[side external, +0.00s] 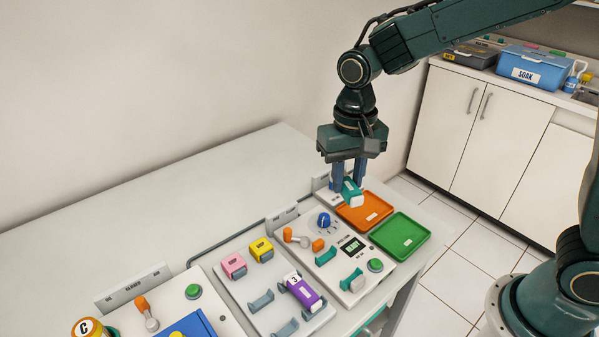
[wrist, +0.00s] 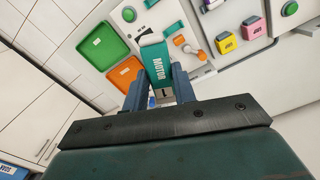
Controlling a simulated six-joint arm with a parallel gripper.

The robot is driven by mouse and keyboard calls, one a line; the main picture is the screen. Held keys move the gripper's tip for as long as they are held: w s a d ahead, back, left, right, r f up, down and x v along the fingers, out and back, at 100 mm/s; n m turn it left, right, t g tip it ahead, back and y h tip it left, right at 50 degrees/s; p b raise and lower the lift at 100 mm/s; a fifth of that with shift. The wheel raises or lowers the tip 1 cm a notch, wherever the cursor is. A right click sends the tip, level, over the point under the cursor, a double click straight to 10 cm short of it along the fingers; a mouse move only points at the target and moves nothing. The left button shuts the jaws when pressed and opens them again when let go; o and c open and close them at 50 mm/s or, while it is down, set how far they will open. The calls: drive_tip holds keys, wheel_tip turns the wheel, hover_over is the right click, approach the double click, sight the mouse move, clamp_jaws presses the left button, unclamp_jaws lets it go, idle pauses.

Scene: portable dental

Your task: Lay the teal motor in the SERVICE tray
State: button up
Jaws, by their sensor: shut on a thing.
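The teal motor (side external: 352,191), with a white end and MOTOR lettering in the wrist view (wrist: 158,62), is between the fingers of my gripper (side external: 347,178). My gripper is shut on it and also shows in the wrist view (wrist: 158,88). An orange tray (side external: 378,213) and a green tray (side external: 420,241) lie side by side at the panel's far end. Their labels are too small to read, so I cannot tell which is SERVICE. In the side view the motor overlaps the orange tray's back left corner; in the wrist view it appears beside the orange tray (wrist: 113,84).
The panel near the trays has a blue knob (side external: 324,220), an orange-tipped lever (side external: 290,235), a small display (side external: 352,247) and a green button (side external: 375,265). Pink (side external: 233,265) and yellow (side external: 262,250) blocks and a purple piece (side external: 303,292) are further left. Both trays look empty.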

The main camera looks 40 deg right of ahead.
drive_tip(key=w+d+f+m, duration=0.3)
drive_tip(key=d+f+m, duration=0.3)
drive_tip(key=d+m, duration=0.1)
drive_tip(key=w+d+f+m, duration=0.3)
drive_tip(key=d+f+m, duration=0.3)
drive_tip(key=d, duration=0.3)
drive_tip(key=shift+m, duration=0.5)
drive_tip(key=shift+f, duration=0.25)
drive_tip(key=shift+f, duration=3.4)
drive_tip(key=shift+f, duration=0.1)
drive_tip(key=o, duration=1.1)
